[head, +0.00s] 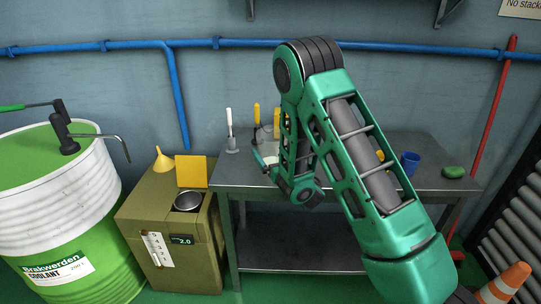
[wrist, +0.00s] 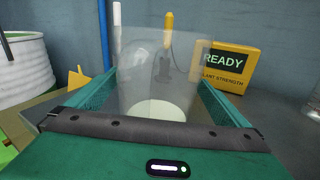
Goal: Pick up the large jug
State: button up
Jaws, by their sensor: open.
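The large jug (wrist: 158,70) is a clear, upright vessel with a pale round base in the wrist view. It stands between the two green fingers of my gripper (wrist: 155,92), which are open on either side of it. I cannot tell whether either finger touches it. In the head view my gripper (head: 262,165) is low over the left part of the grey table (head: 330,182). A pale part of the jug (head: 268,150) shows there, mostly hidden behind my arm.
A yellow box reading READY (wrist: 225,68) stands behind the jug to the right. White (head: 229,132) and yellow-topped (head: 256,113) upright items stand nearby. A blue cup (head: 409,163) and green object (head: 453,172) are at the table's right. An olive cabinet (head: 170,240) adjoins the left.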

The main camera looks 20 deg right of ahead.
jog(key=shift+w, duration=0.2)
jog(key=c, duration=1.1)
jog(key=shift+a+r, duration=0.1)
jog(key=shift+r, duration=0.15)
jog(key=shift+a+r, duration=0.1)
jog(key=shift+r, duration=1.75)
jog(key=s+a+r, duration=0.1)
jog(key=a+r, duration=0.5)
jog(key=a, duration=0.5)
jog(key=shift+a+r, duration=0.15)
jog(key=shift+r, duration=0.2)
